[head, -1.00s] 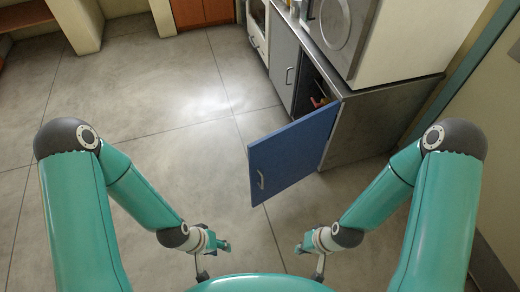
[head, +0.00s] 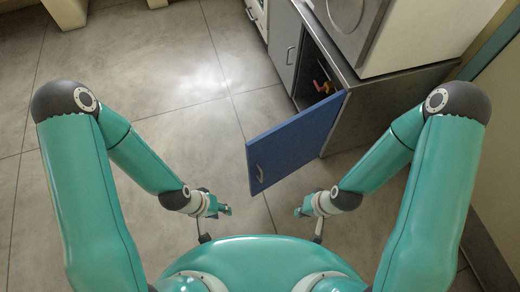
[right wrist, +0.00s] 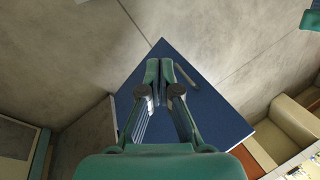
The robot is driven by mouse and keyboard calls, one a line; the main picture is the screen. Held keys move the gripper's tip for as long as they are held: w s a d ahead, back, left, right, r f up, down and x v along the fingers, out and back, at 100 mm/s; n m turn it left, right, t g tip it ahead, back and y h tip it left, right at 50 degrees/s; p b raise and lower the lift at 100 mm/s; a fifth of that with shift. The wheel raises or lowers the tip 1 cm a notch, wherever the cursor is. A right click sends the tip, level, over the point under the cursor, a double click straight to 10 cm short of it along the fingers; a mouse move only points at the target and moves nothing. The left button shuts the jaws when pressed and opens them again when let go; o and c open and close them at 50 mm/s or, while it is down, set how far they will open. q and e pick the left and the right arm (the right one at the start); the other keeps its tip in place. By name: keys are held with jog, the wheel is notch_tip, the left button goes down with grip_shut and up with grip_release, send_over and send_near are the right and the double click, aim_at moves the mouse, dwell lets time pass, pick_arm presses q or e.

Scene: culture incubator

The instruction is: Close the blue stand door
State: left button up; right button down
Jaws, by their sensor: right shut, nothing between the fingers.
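The blue stand door (head: 290,140) stands wide open in the head view, swung out from the grey stand (head: 370,110). Its pale handle (head: 259,173) is near the free edge. The door also fills the middle of the right wrist view (right wrist: 205,115), with the handle (right wrist: 187,77) beside my fingertips. My right gripper (head: 302,212) is below the door in the head view, apart from it there; in the wrist view (right wrist: 166,62) it is shut and empty in front of the door. My left gripper (head: 222,210) hangs over the floor left of the door; its fingers are too small to judge.
A white appliance (head: 400,35) with a round front sits on the stand. Reddish items (head: 325,87) show inside the open compartment. A grey closed door (head: 284,45) adjoins it. The floor (head: 150,80) left of the stand is clear.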

jog(key=w+a+f+m+t+b, duration=0.1)
jog(key=w+m+t+b, duration=0.3)
jog(key=w+b, duration=0.95)
jog(key=s+a+r+m+t+y+b, duration=0.35)
jog(key=r+m+t+b, duration=0.2)
jog(key=b, duration=1.45)
jog(key=p, duration=0.6)
send_near(256, 148)
jog(key=f, duration=0.1)
jog(key=shift+h, duration=0.45)
jog(key=x, duration=0.5)
jog(key=shift+s+a+r, duration=0.1)
jog(key=shift+a+r, duration=0.1)
jog(key=shift+w+a+b, duration=0.3)
jog(key=shift+w+a, duration=0.15)
jog(key=shift+w, duration=0.25)
jog(key=shift+r, duration=0.1)
